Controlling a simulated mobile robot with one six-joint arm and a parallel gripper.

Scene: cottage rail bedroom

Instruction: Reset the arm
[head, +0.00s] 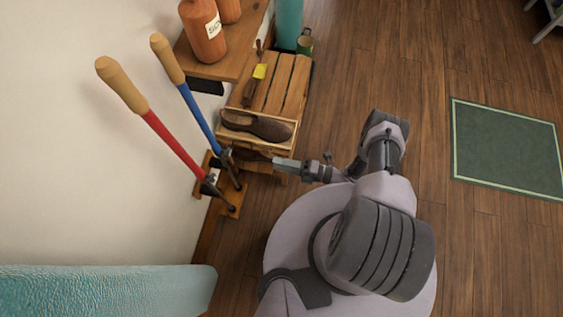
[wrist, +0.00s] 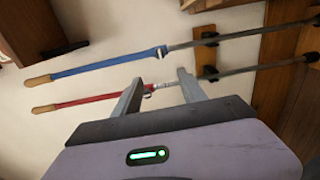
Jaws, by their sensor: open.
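My gripper (head: 277,162) is at the end of my bent arm, pointing left toward the wall in the head view. In the wrist view my gripper (wrist: 158,88) shows two grey fingers spread apart with nothing between them. Beyond the fingers are a tool with a red shaft (wrist: 100,98) and one with a blue shaft (wrist: 105,64). In the head view the red-shafted tool (head: 170,143) and blue-shafted tool (head: 198,115) lean by the wall in a wooden rack (head: 230,205). The gripper looks close to the rack; whether it touches anything I cannot tell.
A slatted wooden bench (head: 290,85) with a brown shoe (head: 255,126) in a tray stands just beyond my gripper. A shelf (head: 232,62) holds brown bottles (head: 203,30). A teal surface (head: 110,290) lies at lower left. Wooden floor is open around a green mat (head: 508,148) at right.

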